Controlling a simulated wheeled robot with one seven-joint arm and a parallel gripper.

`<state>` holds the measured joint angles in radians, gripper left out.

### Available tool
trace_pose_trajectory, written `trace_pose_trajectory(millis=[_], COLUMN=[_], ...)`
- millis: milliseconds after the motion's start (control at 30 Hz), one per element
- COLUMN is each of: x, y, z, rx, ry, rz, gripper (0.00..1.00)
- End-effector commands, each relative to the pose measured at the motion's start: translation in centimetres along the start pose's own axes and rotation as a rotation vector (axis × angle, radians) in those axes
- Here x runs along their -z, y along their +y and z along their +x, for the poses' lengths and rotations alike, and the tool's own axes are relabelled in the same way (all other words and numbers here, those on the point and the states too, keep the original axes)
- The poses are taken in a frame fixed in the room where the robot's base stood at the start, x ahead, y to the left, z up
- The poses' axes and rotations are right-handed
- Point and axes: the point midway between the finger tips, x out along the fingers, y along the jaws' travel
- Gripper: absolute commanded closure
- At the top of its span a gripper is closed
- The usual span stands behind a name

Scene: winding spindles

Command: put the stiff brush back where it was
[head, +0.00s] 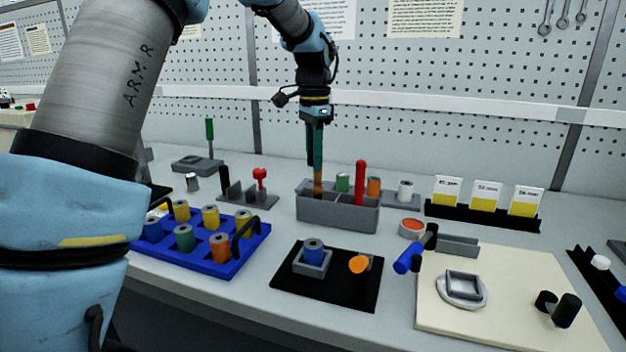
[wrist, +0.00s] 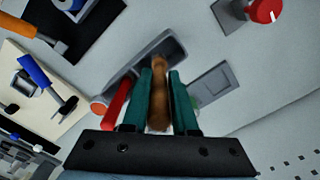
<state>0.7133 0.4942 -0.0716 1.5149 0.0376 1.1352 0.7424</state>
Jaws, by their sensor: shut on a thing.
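The stiff brush (head: 318,184) shows as a brown upright handle below my gripper (head: 315,160) in the head view. My gripper's teal fingers are shut on it. In the wrist view the brown handle (wrist: 158,95) lies between both fingers of my gripper (wrist: 162,85). Its lower end is at the left part of the grey divided bin (head: 338,213), with the front wall hiding the end. I cannot tell whether it touches the bin's floor. A red-handled tool (head: 360,182) stands at the bin's right part. The bin also shows in the wrist view (wrist: 172,48).
A green spool (head: 342,182) and an orange spool (head: 374,186) show behind the bin. A blue tray (head: 215,268) of spools stands left, a black mat (head: 345,295) in front. A red knob (head: 259,175) rises left of the bin. A pegboard wall (head: 220,80) stands behind.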

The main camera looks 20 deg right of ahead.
Motion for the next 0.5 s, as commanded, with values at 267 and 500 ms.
trace_pose_trajectory(millis=[267,500], x=[0.0,0.1], y=[0.1,0.0], z=[3.1,4.7], rx=[-0.002,0.001], ry=[-0.002,0.002], rz=[0.001,0.001], gripper=[1.00,1.00])
